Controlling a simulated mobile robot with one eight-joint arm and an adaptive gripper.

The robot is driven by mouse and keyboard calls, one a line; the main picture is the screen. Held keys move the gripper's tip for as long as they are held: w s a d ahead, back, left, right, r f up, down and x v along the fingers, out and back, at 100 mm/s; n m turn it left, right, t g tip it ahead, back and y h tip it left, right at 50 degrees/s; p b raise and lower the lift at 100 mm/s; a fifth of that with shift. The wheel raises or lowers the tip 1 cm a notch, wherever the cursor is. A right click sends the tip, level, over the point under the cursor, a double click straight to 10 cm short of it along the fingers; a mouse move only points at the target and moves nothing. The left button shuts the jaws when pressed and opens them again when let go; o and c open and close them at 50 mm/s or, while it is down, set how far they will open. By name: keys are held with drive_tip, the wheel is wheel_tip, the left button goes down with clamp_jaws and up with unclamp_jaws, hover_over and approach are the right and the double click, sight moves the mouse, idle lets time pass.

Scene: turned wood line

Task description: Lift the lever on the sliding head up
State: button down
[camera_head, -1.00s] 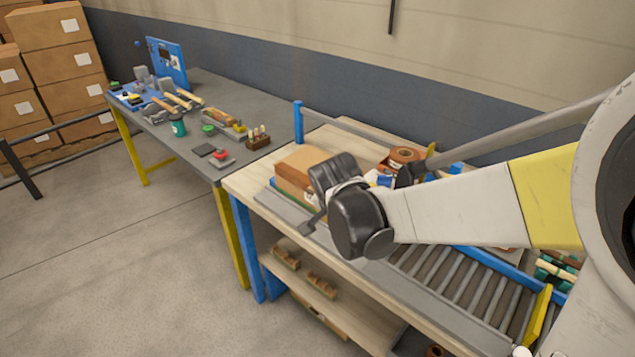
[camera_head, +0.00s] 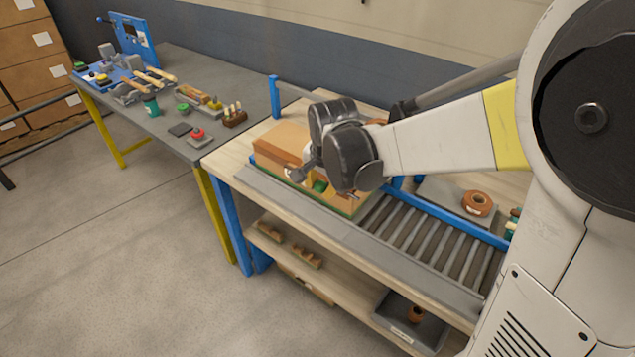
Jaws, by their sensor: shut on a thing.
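My gripper (camera_head: 300,172) is partly in view at the end of my arm, low over the left part of the wooden bench. My dark wrist covers most of it and what it grips. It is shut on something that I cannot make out. No lever is clearly visible.
The wooden bench (camera_head: 232,160) carries a roller conveyor (camera_head: 430,235) and a brown ring-shaped roll (camera_head: 477,203). A grey bin (camera_head: 410,325) stands below. A grey table (camera_head: 195,75) at left holds tools and a blue panel (camera_head: 133,38). The floor at left is clear.

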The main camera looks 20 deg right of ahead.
drive_tip(key=shift+w+d+r, duration=0.1)
drive_tip(key=c, duration=1.1)
unclamp_jaws()
drive_tip(key=v, duration=1.2)
drive_tip(key=s+f+n+t+b, duration=0.1)
drive_tip(key=s+f+n+b, duration=0.1)
drive_tip(key=s, duration=0.3)
drive_tip(key=s+d+f+n+t+b, duration=0.1)
drive_tip(key=s+f+n+b, duration=0.1)
drive_tip(key=s+f+n, duration=0.2)
drive_tip(key=s+f+n+t+b, duration=0.1)
drive_tip(key=s+f+n+b, duration=0.1)
drive_tip(key=s, duration=0.4)
drive_tip(key=shift+d+f+n, duration=0.25)
drive_tip(key=shift+f+n, duration=0.6)
drive_tip(key=shift+n, duration=0.15)
